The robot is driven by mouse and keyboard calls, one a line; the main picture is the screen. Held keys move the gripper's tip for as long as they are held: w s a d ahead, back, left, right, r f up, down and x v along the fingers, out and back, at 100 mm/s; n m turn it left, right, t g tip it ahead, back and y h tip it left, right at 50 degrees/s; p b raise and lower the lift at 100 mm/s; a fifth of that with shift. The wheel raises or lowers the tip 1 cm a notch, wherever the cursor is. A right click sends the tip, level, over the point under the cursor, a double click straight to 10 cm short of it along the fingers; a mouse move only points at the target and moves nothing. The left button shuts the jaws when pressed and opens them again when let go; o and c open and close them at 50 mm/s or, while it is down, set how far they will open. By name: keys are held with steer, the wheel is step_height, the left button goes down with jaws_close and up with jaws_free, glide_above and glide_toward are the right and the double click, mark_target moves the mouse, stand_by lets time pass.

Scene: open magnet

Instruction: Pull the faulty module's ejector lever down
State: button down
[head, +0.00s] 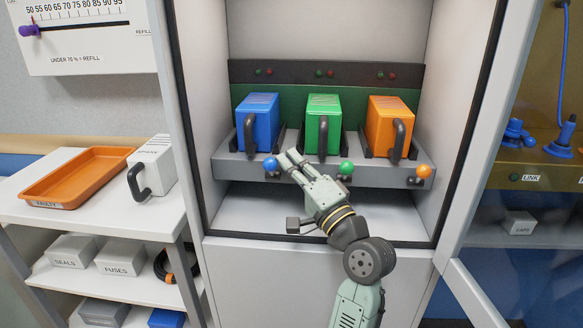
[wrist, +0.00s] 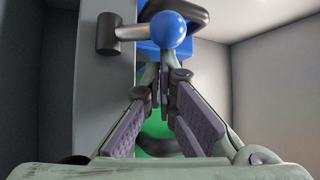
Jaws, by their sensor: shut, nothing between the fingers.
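Blue (head: 258,122), green (head: 322,122) and orange (head: 389,124) modules stand in a row in the open cabinet, each with a dark handle. Ejector levers with a blue ball (head: 271,163), a green ball (head: 346,167) and an orange ball (head: 424,171) stick out from the shelf front below them. My gripper (head: 292,157) is shut and empty, just right of the blue ball. In the wrist view its fingertips (wrist: 164,75) are close to the blue lever ball (wrist: 171,30); contact cannot be told. Which module is faulty is not clear.
At left a shelf holds an orange tray (head: 78,177) marked FAULTY and a white spare module (head: 152,168). The cabinet's side walls and open glass door (head: 490,270) bound the space.

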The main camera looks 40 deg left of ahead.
steer(key=shift+s+d+f+n+y+b, duration=0.2)
steer(key=shift+n+y+b, duration=0.45)
steer(key=shift+b, duration=1.3)
steer(key=shift+f+b, duration=0.1)
steer(key=shift+b, duration=0.3)
steer(key=n+b, duration=0.1)
steer(key=b, duration=0.1)
steer(key=s+n+g+y+b, duration=0.1)
steer(key=b, duration=0.2)
steer(key=f+n+g+y+b, duration=0.1)
steer(key=b, duration=0.2)
steer(key=shift+s+d+n, duration=0.2)
steer(key=shift+d+n, duration=0.05)
steer(key=shift+d, duration=0.1)
steer(key=shift+s+d+f+b, duration=0.1)
steer(key=shift+s+f+b, duration=0.15)
steer(key=shift+f+b, duration=0.35)
steer(key=v, duration=1.2)
